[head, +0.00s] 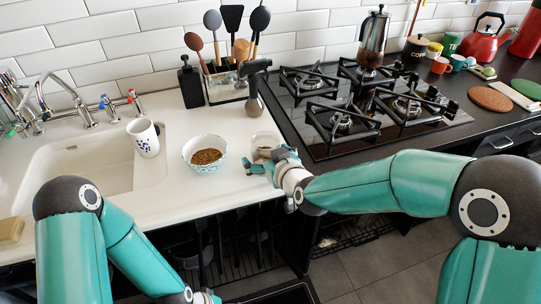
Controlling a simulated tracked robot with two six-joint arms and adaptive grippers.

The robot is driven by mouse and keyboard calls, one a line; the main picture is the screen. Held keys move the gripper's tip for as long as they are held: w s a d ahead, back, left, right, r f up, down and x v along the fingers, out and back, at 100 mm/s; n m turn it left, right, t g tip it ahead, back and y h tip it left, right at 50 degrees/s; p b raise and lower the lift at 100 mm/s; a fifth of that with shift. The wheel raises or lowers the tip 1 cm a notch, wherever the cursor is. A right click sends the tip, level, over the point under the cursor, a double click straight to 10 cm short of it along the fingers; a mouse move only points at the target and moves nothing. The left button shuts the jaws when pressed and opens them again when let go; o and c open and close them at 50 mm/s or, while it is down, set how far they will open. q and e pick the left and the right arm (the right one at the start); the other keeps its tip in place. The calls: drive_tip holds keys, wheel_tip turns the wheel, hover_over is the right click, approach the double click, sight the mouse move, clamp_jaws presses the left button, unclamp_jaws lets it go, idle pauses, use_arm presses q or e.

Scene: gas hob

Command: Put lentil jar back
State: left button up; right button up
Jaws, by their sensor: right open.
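A clear glass jar (264,141), which looks like the lentil jar, stands on the white counter just behind my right gripper. What is in its lower part is mostly hidden. My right gripper (262,165) is open, with its fingers low at the jar's near side; I cannot tell if they touch it. A patterned bowl (204,166) holding brown grains stands to the left of the jar. My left gripper (207,298) shows only in part at the bottom edge, low in front of the counter; its fingers cannot be made out.
A white mug (144,142) stands left of the bowl by the sink (75,170). A utensil holder (225,88) and a dark soap bottle (190,87) stand behind. The counter's front edge is close.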

drive_tip(key=shift+r, duration=0.1)
drive_tip(key=shift+r+p, duration=0.2)
drive_tip(key=shift+p, duration=0.1)
drive_tip(key=v, duration=1.2)
drive_tip(key=s+d+f+m+g+h, duration=0.1)
drive_tip(key=s+d+f+m+g, duration=0.15)
drive_tip(key=f, duration=0.85)
drive_tip(key=s+d+f+m+g+h, duration=0.1)
drive_tip(key=s+d+f+g, duration=0.15)
drive_tip(key=f, duration=0.75)
drive_tip(key=s+d+f+m+g, duration=0.2)
drive_tip(key=s+f+m+g, duration=0.2)
drive_tip(key=s+f, duration=1)
drive_tip(key=f+g, duration=0.1)
drive_tip(key=g, duration=0.1)
drive_tip(key=shift+d+f+g, duration=0.3)
drive_tip(key=shift+d+f, duration=0.05)
drive_tip(key=shift+r, duration=0.1)
